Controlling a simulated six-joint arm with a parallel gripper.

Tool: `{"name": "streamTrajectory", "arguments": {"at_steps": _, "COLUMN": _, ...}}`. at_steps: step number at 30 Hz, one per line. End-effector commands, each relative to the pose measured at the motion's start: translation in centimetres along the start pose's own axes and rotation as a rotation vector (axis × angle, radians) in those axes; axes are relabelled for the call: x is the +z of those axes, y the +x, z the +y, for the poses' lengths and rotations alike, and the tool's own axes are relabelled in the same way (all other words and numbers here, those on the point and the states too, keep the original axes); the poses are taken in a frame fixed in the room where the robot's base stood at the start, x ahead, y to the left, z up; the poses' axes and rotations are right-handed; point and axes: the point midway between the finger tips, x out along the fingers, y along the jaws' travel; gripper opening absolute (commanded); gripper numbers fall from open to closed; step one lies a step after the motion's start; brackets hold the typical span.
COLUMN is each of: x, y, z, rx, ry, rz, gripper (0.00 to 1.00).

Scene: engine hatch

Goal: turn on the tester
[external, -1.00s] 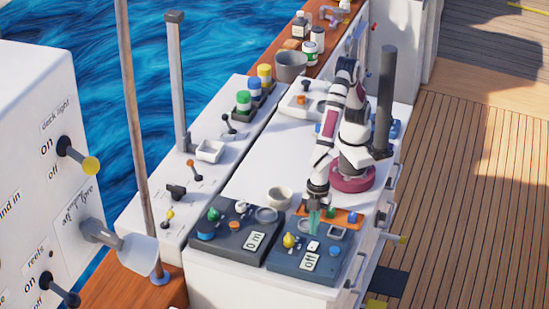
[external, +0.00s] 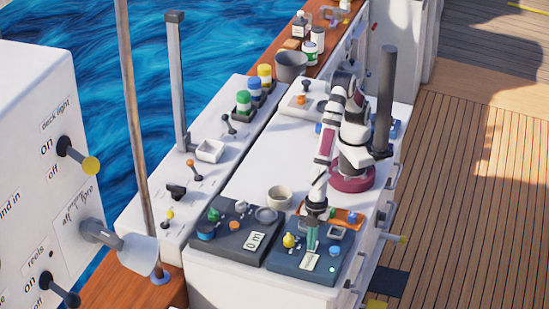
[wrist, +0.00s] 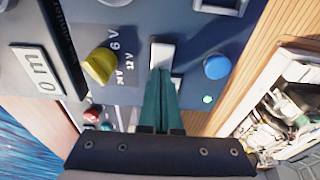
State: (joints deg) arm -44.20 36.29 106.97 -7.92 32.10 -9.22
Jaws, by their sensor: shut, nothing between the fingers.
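The tester (external: 290,262) is a dark blue panel at the front of the white counter. It carries a yellow knob (external: 289,240), which in the wrist view (wrist: 99,66) stands beside the marks 6 V, 12 V and 24 V. Its white plate (external: 308,265) is partly behind my fingers, and its wording is unreadable; it also shows in the wrist view (wrist: 162,52). A blue round knob (wrist: 217,67) and a small pale green light (wrist: 207,99) are to the right. My gripper (wrist: 163,78) is shut and empty, its teal fingertips over the white plate; contact is unclear.
A similar dark panel (external: 228,247) with a white readout stands left of the tester. A cup (external: 279,197) and an orange tray (external: 352,217) are behind them. The middle of the counter (external: 262,155) is clear.

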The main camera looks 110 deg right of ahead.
Motion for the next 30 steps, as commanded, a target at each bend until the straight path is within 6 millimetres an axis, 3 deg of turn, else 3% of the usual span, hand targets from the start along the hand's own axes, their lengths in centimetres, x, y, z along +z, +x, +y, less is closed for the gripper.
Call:
{"name": "streamTrajectory", "arguments": {"at_steps": 13, "x": 1.5, "y": -0.7, "z": 0.0, "rx": 0.0, "ry": 0.0, "rz": -0.001, "gripper": 0.0}}
{"name": "streamTrajectory", "arguments": {"at_steps": 22, "x": 1.4, "y": -0.8, "z": 0.0, "rx": 0.0, "ry": 0.0, "rz": 0.0, "gripper": 0.0}}
{"name": "streamTrajectory", "arguments": {"at_steps": 26, "x": 0.8, "y": -2.4, "z": 0.0, "rx": 0.0, "ry": 0.0, "rz": 0.004, "gripper": 0.0}}
{"name": "streamTrajectory", "arguments": {"at_steps": 30, "x": -0.2, "y": -5.6, "z": 0.0, "rx": 0.0, "ry": 0.0, "rz": 0.005, "gripper": 0.0}}
